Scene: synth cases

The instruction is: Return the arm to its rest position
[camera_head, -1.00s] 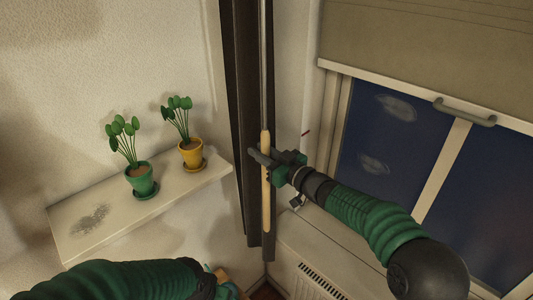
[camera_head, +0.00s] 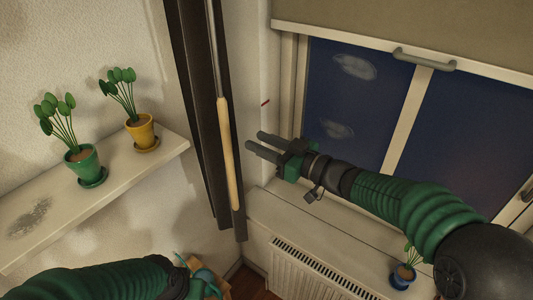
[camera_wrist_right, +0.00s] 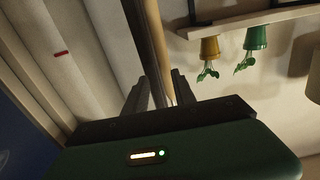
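My right gripper (camera_head: 256,141) is open and empty in the head view, its two dark fingers apart. Its fingertips are a little to the right of a pole with a pale wooden handle (camera_head: 228,150), which hangs upright in front of a dark vertical strip. In the right wrist view, the open fingers (camera_wrist_right: 159,80) show with the pole (camera_wrist_right: 154,45) beyond them; there is no grip on it. My right arm comes in from the lower right across the window. My left arm enters at the bottom left; its gripper does not show.
A shelf (camera_head: 120,190) at left holds a green pot (camera_head: 84,165) and a yellow pot (camera_head: 141,133) with plants. A window (camera_head: 350,110) with a blind (camera_head: 400,25) is behind my right arm. A blue pot (camera_head: 403,277) stands on the sill above a radiator (camera_head: 315,275).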

